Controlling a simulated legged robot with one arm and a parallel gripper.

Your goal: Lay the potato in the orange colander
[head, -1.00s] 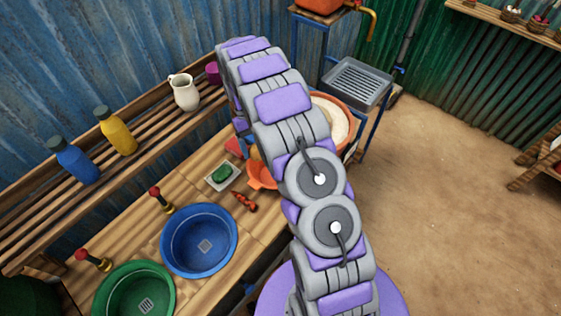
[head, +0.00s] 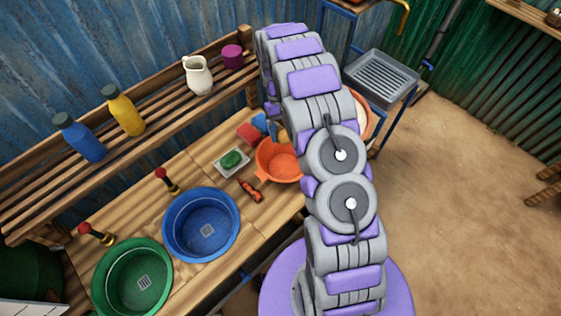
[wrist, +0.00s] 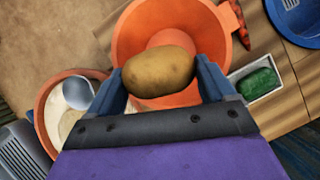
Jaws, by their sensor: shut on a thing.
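The potato (wrist: 160,71) is brown and sits crosswise between the two blue-grey fingers of my gripper (wrist: 163,80) in the wrist view. My gripper is shut on it. The orange colander (wrist: 205,22) lies behind and below the potato in this view, and the potato covers part of it. In the head view the orange colander (head: 283,166) stands on the wooden counter, left of my arm. A small tan part of the potato (head: 282,136) shows at its far rim. The gap between potato and colander is hard to judge.
A blue basin (head: 201,225) and green basin (head: 133,278) are nearer. A terracotta bowl with a scoop (wrist: 45,103) stands beside the colander.

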